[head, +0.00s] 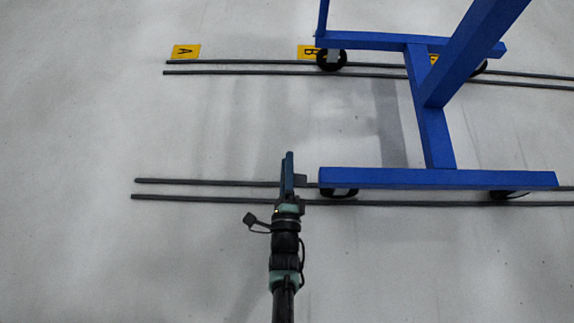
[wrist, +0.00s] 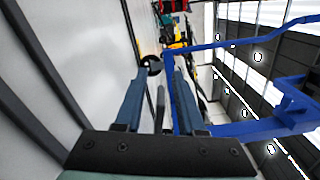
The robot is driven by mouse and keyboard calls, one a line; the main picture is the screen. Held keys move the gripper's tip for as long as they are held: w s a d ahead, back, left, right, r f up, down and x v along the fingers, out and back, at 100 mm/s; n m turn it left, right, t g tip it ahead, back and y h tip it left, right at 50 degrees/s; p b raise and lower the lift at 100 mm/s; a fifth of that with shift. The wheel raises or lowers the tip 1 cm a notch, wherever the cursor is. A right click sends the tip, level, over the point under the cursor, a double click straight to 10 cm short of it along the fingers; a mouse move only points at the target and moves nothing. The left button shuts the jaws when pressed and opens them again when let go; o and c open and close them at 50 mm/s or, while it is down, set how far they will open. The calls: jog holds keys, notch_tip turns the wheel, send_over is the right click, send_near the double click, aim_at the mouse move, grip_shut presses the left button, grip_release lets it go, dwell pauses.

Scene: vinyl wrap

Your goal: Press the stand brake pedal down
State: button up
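The blue stand (head: 440,179) stands on wheels over the near floor rails. A small dark piece (head: 300,181) sticks out at the left end of its near beam, above the near-left wheel (head: 342,192); it looks like the brake pedal, but its shape is too small to tell. My gripper (head: 288,158) is just left of this piece, seen edge-on, so contact is unclear. In the wrist view my gripper (wrist: 163,77) has its two blue fingers apart. A dark strip and part of the blue stand show through the gap, and I cannot tell whether the strip is the pedal.
Two dark rails (head: 210,183) run along the floor nearby, and another pair (head: 240,67) lies farther off. Yellow markers A (head: 186,51) and B (head: 307,52) lie by the far rails. The stand's slanted post (head: 475,50) rises on the right.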

grip_shut()
jog(key=shift+f, duration=0.1)
dwell(0.5)
jog(key=shift+f+n, duration=0.45)
jog(key=shift+n, duration=0.55)
jog(key=shift+f+n, duration=0.4)
jog(key=shift+n, duration=0.6)
jog(key=shift+f+n, duration=0.45)
jog(key=shift+n, duration=0.55)
grip_release()
